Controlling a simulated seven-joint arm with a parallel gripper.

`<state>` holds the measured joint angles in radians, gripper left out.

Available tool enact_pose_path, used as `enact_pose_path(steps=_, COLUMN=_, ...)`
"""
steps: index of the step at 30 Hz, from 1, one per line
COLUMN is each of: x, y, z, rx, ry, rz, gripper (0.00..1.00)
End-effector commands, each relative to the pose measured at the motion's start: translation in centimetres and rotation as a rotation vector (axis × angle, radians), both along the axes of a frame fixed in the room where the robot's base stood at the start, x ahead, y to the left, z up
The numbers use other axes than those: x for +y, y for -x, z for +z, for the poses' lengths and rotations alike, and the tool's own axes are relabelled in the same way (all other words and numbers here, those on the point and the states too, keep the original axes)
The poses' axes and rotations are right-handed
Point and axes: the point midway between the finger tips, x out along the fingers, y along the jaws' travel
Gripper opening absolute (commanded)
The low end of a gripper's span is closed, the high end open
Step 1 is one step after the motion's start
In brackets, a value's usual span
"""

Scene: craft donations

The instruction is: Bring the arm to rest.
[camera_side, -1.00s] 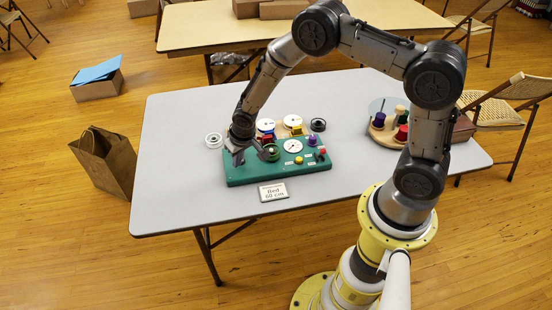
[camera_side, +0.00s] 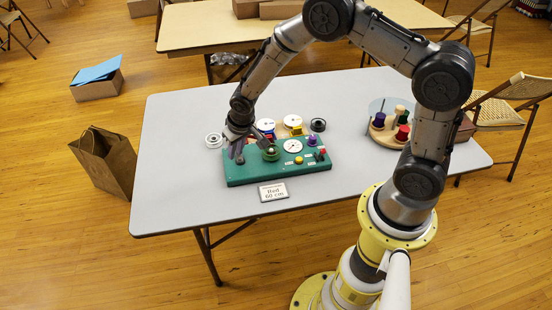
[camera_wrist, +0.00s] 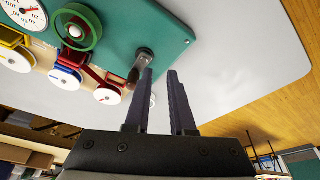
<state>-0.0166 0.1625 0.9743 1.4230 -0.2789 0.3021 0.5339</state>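My gripper (camera_side: 238,146) is at the left end of a teal-green device (camera_side: 285,173) on the grey table, in the side view. In the wrist view, the two dark fingers of my gripper (camera_wrist: 160,72) stand apart with nothing between them. A green ring (camera_wrist: 97,28) sits on the device, right of my gripper in the side view (camera_side: 270,153).
A card reading "Red 60 cm" (camera_side: 273,191) lies in front of the device. Several spools stand behind it, and a white spool (camera_side: 214,140) lies left of my gripper. A round wooden stand (camera_side: 388,133) with coloured pieces is at the right. The table's left side (camera_side: 175,180) is clear.

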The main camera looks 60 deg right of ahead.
Motion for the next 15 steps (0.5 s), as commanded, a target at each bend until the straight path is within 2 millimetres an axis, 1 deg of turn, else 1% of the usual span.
enact_pose_path(steps=3, x=0.0, y=0.0, z=1.1, rx=0.0, ry=-0.001, rz=0.0, gripper=0.22)
enact_pose_path(steps=9, x=0.0, y=0.0, z=2.8, rx=0.0, ry=0.0, rz=0.0, gripper=0.22)
enact_pose_path(steps=15, x=0.0, y=0.1, z=3.4, rx=0.001, ry=0.0, rz=0.0, gripper=0.22)
